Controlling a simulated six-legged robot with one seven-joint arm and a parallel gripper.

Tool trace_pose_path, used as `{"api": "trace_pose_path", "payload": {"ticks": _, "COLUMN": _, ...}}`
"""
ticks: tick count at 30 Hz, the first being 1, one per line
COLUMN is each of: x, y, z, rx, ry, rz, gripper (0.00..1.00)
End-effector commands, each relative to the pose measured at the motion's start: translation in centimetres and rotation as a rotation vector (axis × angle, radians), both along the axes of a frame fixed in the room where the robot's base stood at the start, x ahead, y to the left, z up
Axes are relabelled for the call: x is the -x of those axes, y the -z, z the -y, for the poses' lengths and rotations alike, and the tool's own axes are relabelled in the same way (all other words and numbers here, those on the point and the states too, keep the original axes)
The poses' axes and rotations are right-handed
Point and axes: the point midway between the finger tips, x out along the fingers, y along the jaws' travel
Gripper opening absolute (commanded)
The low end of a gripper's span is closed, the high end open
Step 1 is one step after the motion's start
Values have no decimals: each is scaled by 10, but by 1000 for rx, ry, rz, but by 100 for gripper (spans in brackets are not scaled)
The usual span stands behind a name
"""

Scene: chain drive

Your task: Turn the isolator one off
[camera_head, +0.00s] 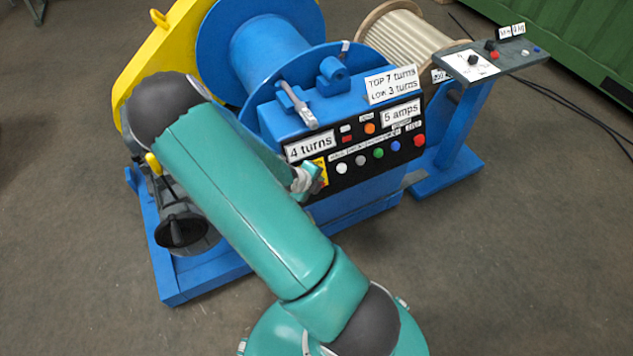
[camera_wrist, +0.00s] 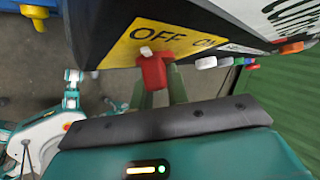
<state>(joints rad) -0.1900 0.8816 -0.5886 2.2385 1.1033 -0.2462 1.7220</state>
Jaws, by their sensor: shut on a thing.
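The isolator is a red handle (camera_wrist: 153,72) on a yellow plate (camera_wrist: 135,48) lettered OFF and On, at the left end of the black control panel. In the wrist view the handle's white-tipped end lies just under the OFF lettering, away from On. My gripper (camera_wrist: 157,88) is shut on the red handle, with one greenish finger on each side. In the head view my gripper (camera_head: 307,179) is at the panel's lower left, in front of the yellow plate (camera_head: 321,170); the handle itself is hidden there.
Several coloured buttons (camera_head: 378,153) sit close to the right of the isolator. A grey lever (camera_head: 297,105) stands on top of the blue cabinet. A separate pedestal panel (camera_head: 470,66) is at the right. The floor in front is clear.

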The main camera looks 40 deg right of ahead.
Motion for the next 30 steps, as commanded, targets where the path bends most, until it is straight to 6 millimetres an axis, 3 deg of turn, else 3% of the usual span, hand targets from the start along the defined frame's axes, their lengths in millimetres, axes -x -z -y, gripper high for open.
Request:
{"api": "trace_pose_path", "payload": {"ticks": 2, "x": 1, "y": 0, "z": 1, "rx": 2, "ry": 1, "rz": -1, "gripper": 0}}
{"api": "trace_pose_path", "payload": {"ticks": 3, "x": 1, "y": 0, "z": 1, "rx": 2, "ry": 1, "rz": -1, "gripper": 22}}
{"api": "trace_pose_path", "payload": {"ticks": 6, "x": 1, "y": 0, "z": 1, "rx": 1, "ry": 1, "rz": -1, "gripper": 38}}
{"api": "trace_pose_path", "payload": {"ticks": 17, "x": 0, "y": -2, "z": -2, "rx": 0, "ry": 0, "rz": 0, "gripper": 38}}
{"api": "trace_pose_path", "payload": {"ticks": 30, "x": 4, "y": -36, "z": -30, "rx": 2, "ry": -1, "rz": -2, "gripper": 38}}
